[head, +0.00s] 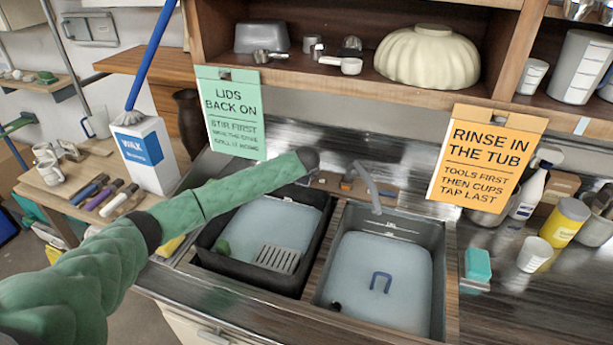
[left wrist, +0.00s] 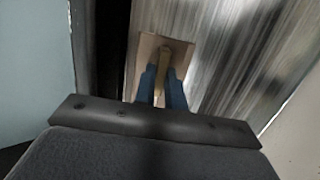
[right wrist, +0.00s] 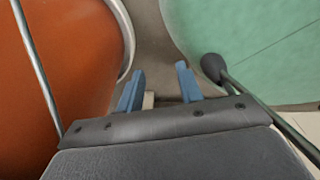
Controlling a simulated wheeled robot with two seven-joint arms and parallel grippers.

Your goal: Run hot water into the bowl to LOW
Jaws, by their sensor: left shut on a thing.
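The grey tap spout (head: 370,188) arches over the back of the right sink basin (head: 447,280), which holds pale water. No stream shows from the spout. A large cream ribbed bowl (head: 427,55) rests on the shelf above. My left arm reaches across to the back of the sink, its dark end beside the tap; the fingertips are hidden in the head view. In the left wrist view, my left gripper (left wrist: 162,76) is shut on a yellowish handle (left wrist: 164,57) before a tan plate (left wrist: 148,48). My right gripper (right wrist: 160,82) is open, seen only in the right wrist view.
A black tub (head: 206,244) left of the basin holds water, a grey slotted piece and something green. A green sign (head: 231,112) and an orange sign (head: 487,150) hang from the shelf. Bottles and cups crowd the right counter. Orange and green surfaces flank my right gripper.

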